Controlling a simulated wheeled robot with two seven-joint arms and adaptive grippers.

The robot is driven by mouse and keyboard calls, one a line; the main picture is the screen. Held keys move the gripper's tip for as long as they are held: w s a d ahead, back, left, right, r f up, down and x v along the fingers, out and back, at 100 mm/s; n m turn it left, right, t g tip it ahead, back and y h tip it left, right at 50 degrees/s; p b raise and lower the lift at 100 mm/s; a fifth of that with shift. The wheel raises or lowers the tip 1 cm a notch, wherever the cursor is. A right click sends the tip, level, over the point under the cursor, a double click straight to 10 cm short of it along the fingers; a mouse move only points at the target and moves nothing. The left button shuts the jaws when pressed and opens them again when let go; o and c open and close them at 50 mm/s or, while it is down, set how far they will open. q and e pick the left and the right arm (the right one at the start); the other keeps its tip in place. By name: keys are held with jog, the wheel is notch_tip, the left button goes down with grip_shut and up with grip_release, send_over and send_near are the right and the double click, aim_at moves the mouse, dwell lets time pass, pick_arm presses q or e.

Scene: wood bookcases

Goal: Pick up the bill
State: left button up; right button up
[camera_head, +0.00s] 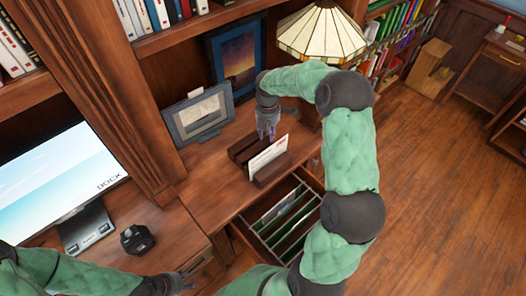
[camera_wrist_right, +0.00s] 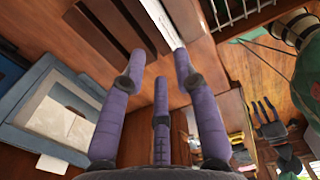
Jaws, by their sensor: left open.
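The bill appears to be a white paper (camera_head: 267,157) with small red marks, standing upright in a brown wooden letter holder (camera_head: 243,150) on the desk. In the right wrist view, the pale edge of a paper (camera_wrist_right: 152,22) lies ahead of the fingertips. My right gripper (camera_head: 267,134) points down just above and behind the paper. Its purple fingers (camera_wrist_right: 160,62) are spread, with nothing between them; contact with the paper cannot be made out. My left gripper (camera_head: 188,281) is open and empty at the bottom of the head view, near the desk's front.
A grey picture frame (camera_head: 201,118) and a blue-framed picture (camera_head: 237,58) stand behind the holder. A stained-glass lamp (camera_head: 322,34) is beside my right arm. An open drawer (camera_head: 260,240) with files juts out below. A monitor (camera_head: 62,185) and black object (camera_head: 137,239) are left.

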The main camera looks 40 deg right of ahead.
aim_at(269, 150)
jog(key=shift+s+d+f+b, duration=0.15)
jog(key=shift+f+b, duration=0.15)
jog(key=shift+f, duration=1.45)
jog(key=shift+d+f+b, duration=0.1)
jog(key=shift+f+b, duration=0.25)
jog(key=shift+f, duration=1.45)
jog(key=shift+s+d+f+b, duration=0.15)
jog(key=shift+f+b, duration=0.15)
jog(key=shift+f, duration=1.45)
grip_shut()
